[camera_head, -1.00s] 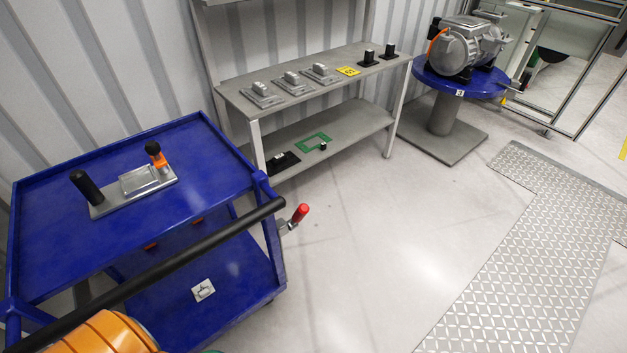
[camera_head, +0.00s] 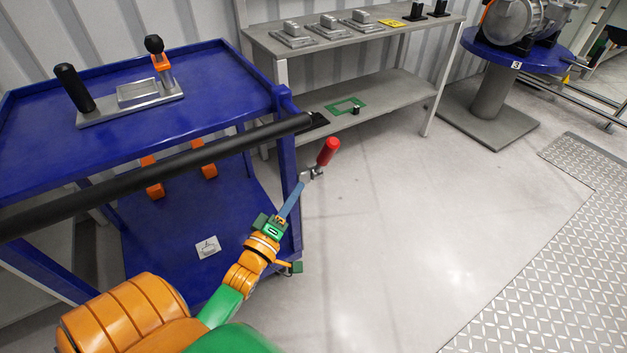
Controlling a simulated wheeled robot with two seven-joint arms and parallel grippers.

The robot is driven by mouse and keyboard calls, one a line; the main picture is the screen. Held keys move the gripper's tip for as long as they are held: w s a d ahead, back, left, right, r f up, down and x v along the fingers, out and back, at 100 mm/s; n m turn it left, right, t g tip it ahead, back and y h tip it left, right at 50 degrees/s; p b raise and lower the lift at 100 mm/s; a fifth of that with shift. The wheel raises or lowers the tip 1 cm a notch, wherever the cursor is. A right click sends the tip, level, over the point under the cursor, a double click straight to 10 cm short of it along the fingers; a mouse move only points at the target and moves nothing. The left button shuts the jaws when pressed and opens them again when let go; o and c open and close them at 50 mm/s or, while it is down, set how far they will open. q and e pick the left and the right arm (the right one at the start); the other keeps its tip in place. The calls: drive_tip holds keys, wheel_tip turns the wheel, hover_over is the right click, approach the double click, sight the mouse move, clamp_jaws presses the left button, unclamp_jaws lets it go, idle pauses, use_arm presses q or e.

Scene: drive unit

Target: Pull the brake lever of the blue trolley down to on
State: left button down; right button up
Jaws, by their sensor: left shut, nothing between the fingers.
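The blue trolley (camera_head: 200,133) stands at the left, with a black push bar (camera_head: 190,168) across its near side. Its brake lever has a red grip (camera_head: 328,151) on a metal mount (camera_head: 309,175) at the trolley's right corner post. The grip sticks out to the right and tilts upward. My left gripper (camera_head: 300,187) reaches up from below, beside the corner post. Its narrow fingers are shut with nothing between them. Their tips are just below and left of the metal mount; I cannot tell whether they touch it. My right gripper is not in view.
A plate with a black handle and an orange-and-black clamp (camera_head: 130,103) lies on the trolley's top. A white part (camera_head: 207,247) lies on its lower shelf. A grey bench (camera_head: 370,90) and a round blue stand (camera_head: 515,62) are behind. The floor right of the lever is clear.

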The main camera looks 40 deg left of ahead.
sight(324, 159)
use_arm(q)
drive_tip(key=r, duration=0.1)
drive_tip(key=r+t, duration=0.1)
drive_tip(key=r, duration=0.1)
drive_tip(key=shift+s+a+n, duration=0.1)
drive_tip(key=shift+a+n, duration=0.1)
drive_tip(key=shift+n, duration=0.2)
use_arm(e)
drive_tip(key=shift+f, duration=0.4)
use_arm(q)
drive_tip(key=x, duration=1)
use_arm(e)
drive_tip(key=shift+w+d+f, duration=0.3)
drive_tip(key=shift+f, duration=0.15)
use_arm(q)
drive_tip(key=shift+f+b, duration=0.15)
drive_tip(key=shift+b, duration=0.15)
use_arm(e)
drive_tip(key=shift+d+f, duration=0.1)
